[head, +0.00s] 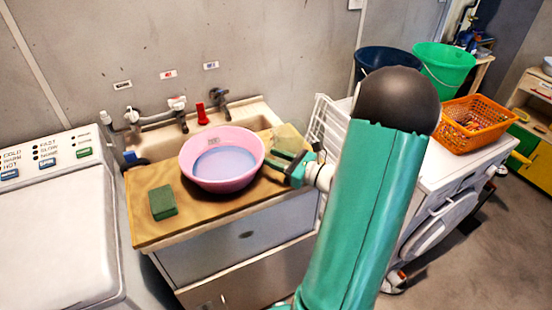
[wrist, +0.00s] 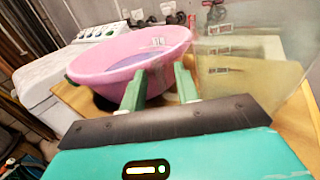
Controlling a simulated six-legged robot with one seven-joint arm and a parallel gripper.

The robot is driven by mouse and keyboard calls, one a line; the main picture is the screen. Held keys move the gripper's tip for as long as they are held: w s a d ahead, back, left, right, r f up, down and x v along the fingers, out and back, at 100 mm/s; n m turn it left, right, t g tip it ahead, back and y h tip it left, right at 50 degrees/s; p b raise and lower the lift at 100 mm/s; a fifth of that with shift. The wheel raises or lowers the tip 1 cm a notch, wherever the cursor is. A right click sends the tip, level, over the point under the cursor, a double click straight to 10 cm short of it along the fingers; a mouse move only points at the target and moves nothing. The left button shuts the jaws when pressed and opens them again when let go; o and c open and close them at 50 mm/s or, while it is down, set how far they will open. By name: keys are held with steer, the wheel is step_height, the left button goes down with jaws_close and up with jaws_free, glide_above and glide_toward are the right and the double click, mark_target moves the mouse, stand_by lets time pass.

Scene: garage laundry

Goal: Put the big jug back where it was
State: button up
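A clear, see-through jug (head: 290,138) is at the back right corner of the wooden board, just beyond my gripper; its base is partly hidden. In the wrist view the jug (wrist: 250,60) fills the upper right, close beside my right-hand finger. My gripper (head: 280,160) is low at the right of the pink basin. In the wrist view my gripper (wrist: 160,82) has its two green fingers apart, with nothing held between them. I cannot tell whether a finger touches the jug.
The pink basin (head: 189,171) holds bluish water on the wooden board (head: 150,225). A green sponge (head: 163,202) lies at the front left. Behind are sink taps (head: 180,108) and a red object (head: 201,113). A white rack (head: 325,120) and an orange basket (head: 455,135) are right.

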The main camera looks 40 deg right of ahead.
steer(key=shift+s+r, duration=0.1)
steer(key=shift+r, duration=0.05)
steer(key=v, duration=1.2)
steer(key=w+a+r+n+g+y, duration=0.2)
steer(key=a+n+g, duration=0.55)
steer(key=a, duration=0.45)
steer(key=w+a+r+n+g+y, duration=0.25)
steer(key=a+n+g, duration=0.35)
steer(key=a+n, duration=0.5)
steer(key=s+a+r+n+t+h, duration=0.1)
steer(key=s+a+r+n+h, duration=0.4)
steer(key=n, duration=0.9)
steer(key=a+r+h, duration=0.3)
steer(key=a+h, duration=0.1)
steer(key=a, duration=0.1)
steer(key=shift+a+t, duration=0.2)
steer(key=shift+t, duration=0.15)
